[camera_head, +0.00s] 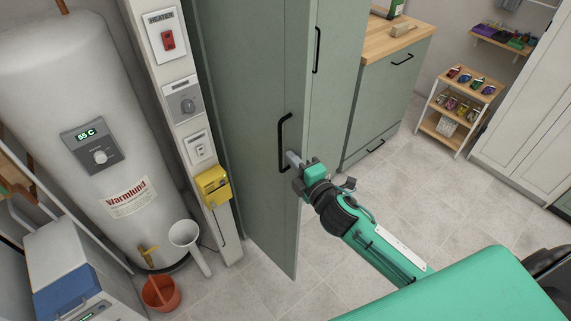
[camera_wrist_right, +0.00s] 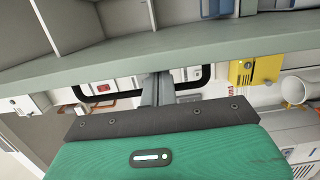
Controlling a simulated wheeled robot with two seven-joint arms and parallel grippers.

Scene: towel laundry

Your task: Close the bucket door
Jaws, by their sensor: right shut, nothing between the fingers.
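A tall grey-green cabinet door (camera_head: 240,90) stands swung out from its cabinet, with its lower corner reaching toward me over the floor. It has a black bar handle (camera_head: 282,142) near its free edge. My right gripper (camera_head: 291,159) is at that edge, beside the handle, with its fingers shut and empty. In the right wrist view, the fingers (camera_wrist_right: 158,89) reach toward the door's edge (camera_wrist_right: 110,68), and the black handle (camera_wrist_right: 196,78) shows around them; I cannot tell whether they touch. Open shelves show above the edge there. My left gripper is not in view.
A second cabinet door (camera_head: 336,70) is to the right. A yellow box (camera_head: 213,186) is on the wall post. The water heater (camera_head: 85,110), a white funnel-like item (camera_head: 186,235) and an orange bucket (camera_head: 161,294) are at left. Tiled floor (camera_head: 450,190) is free at right.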

